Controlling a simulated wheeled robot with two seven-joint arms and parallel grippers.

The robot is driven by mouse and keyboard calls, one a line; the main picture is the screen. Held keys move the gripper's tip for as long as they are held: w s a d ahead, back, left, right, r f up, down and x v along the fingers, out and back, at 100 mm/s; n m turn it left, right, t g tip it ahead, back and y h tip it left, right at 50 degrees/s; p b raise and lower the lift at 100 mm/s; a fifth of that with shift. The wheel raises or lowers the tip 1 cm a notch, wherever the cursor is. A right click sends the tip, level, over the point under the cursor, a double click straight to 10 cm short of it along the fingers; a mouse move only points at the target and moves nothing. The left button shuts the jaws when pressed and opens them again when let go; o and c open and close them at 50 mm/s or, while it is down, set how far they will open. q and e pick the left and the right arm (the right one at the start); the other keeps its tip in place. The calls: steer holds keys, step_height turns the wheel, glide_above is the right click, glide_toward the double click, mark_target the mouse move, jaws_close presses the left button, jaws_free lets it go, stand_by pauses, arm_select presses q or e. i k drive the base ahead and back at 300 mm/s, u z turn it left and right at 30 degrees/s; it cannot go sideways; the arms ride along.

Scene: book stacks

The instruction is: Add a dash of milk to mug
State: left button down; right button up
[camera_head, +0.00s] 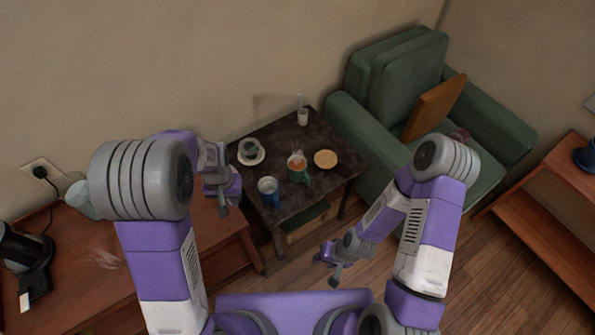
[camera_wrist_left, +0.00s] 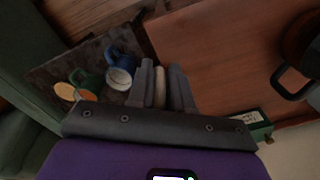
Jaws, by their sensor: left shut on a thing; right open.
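A blue mug (camera_head: 272,199) with a pale inside stands at the front of the dark side table (camera_head: 328,188). It also shows in the left wrist view (camera_wrist_left: 122,57), left of the fingers. My left gripper (camera_head: 223,205) is just left of that table, apart from the mug. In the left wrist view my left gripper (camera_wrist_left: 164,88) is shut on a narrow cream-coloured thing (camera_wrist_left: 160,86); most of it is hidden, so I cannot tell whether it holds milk. My right gripper (camera_head: 330,268) is open and empty, low in front of the table.
A green mug (camera_head: 300,176), a cup on a saucer (camera_head: 251,151), a round plate (camera_head: 326,158) and a small white vessel (camera_head: 302,117) crowd the side table. A wooden table (camera_head: 170,262) is at left, a green armchair (camera_head: 398,75) at right.

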mark_target(296, 174)
steer(key=k, duration=1.05)
steer(key=z, duration=0.9)
steer(key=i, duration=2.05)
steer(key=u, duration=0.9)
